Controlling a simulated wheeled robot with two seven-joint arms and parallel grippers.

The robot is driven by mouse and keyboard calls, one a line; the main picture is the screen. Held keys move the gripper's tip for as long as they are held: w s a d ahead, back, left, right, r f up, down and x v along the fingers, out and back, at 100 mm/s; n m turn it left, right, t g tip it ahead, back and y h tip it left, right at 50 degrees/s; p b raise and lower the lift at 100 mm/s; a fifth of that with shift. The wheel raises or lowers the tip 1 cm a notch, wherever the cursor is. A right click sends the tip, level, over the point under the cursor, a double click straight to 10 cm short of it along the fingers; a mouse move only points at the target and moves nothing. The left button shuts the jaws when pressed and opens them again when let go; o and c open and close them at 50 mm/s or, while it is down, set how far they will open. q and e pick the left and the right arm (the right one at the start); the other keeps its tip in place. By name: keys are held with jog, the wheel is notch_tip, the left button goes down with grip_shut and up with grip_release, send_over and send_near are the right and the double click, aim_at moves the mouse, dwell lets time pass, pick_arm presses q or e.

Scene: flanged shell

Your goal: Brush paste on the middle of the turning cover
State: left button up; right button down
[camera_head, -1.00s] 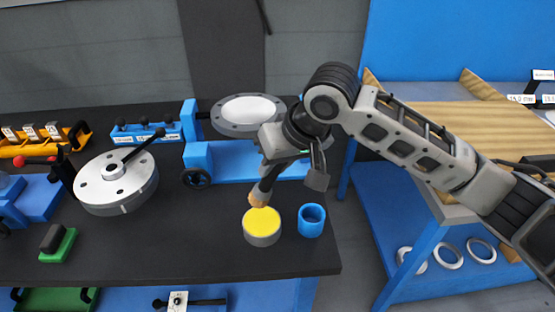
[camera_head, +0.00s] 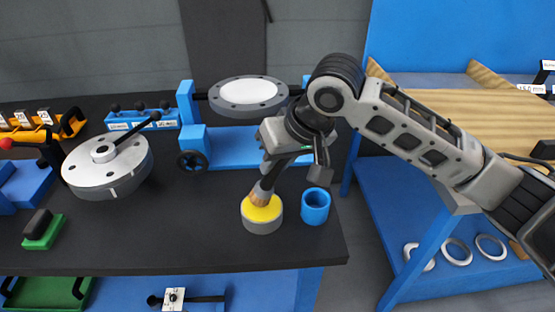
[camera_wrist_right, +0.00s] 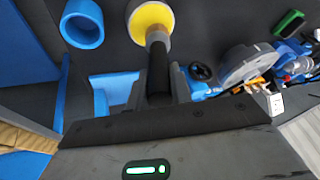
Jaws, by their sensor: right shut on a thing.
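My right gripper (camera_head: 287,158) is shut on the dark handle of a brush (camera_head: 262,192), which points down. The brush tip is at the yellow paste in a round grey pot (camera_head: 262,226), and seems to touch it. In the right wrist view the brush handle (camera_wrist_right: 158,70) runs from my jaws to the pot (camera_wrist_right: 151,22). The round cover (camera_head: 249,95), with a white middle and a grey bolted flange, sits in the blue turning stand (camera_head: 240,148) behind the gripper. No paste shows on its white middle. My left gripper is not in view.
A blue cup (camera_head: 314,206) stands right of the pot, near the bench's right end. A grey round lid with a lever (camera_head: 107,168) and a green block (camera_head: 43,231) lie left. Rings (camera_head: 457,252) lie on the blue lower shelf at right. The bench front is mostly clear.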

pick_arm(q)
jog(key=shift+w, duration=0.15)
pick_arm(e)
jog(key=shift+f, duration=0.1)
jog(key=shift+f, duration=0.55)
dwell(0.6)
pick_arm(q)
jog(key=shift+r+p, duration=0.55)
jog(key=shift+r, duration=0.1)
pick_arm(e)
jog(key=shift+f, duration=0.2)
dwell(2.2)
